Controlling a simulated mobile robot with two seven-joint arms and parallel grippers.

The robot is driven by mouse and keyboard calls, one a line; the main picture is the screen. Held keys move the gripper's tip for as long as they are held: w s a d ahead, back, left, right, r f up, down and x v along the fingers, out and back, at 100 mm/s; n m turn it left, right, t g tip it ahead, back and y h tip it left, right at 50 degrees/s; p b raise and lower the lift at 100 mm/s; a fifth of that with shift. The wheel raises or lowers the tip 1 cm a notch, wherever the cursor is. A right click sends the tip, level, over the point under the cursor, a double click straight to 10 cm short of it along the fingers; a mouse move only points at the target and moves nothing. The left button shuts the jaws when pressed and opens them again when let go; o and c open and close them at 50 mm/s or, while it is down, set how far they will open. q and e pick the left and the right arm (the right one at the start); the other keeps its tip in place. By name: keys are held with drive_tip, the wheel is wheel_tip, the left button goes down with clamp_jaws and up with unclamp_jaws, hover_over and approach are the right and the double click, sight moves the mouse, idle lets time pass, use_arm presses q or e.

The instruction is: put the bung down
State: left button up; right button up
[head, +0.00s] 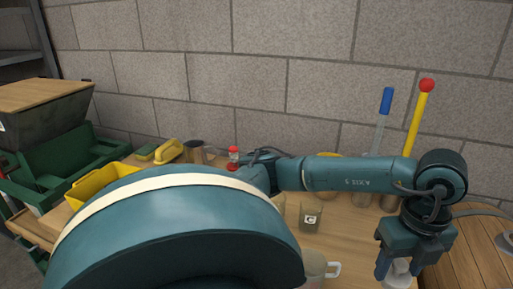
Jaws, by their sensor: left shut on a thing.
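My left gripper (397,268) is at the lower right, pointing down, with its arm reaching across the picture from the left. It is shut on a pale, whitish piece, which I take to be the bung (398,281); only part of it shows between and below the fingers. The bottom edge of the picture cuts it off, so I cannot tell whether it touches a surface. My right gripper is not in view.
A jar with a dark-marked label (311,217) and a mug (316,264) stand left of the gripper on the wooden table. A yellow rod with a red ball (417,125) and a blue-handled rod (385,103) rise behind. Slatted wood (482,248) lies right. A yellow bin (92,186) is left.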

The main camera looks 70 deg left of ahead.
sight(390, 277)
use_arm(q)
drive_tip(key=shift+s+a+f, duration=0.1)
drive_tip(key=shift+s+f, duration=0.05)
drive_tip(key=shift+s, duration=0.45)
wheel_tip(390, 277, down, 5)
drive_tip(key=shift+f, duration=0.2)
wheel_tip(390, 277, down, 4)
drive_tip(key=shift+f, duration=0.45)
drive_tip(key=o, duration=1)
drive_tip(key=shift+c, duration=0.2)
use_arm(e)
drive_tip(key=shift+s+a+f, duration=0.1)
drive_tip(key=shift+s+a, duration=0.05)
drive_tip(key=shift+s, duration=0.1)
use_arm(q)
drive_tip(key=shift+r, duration=0.1)
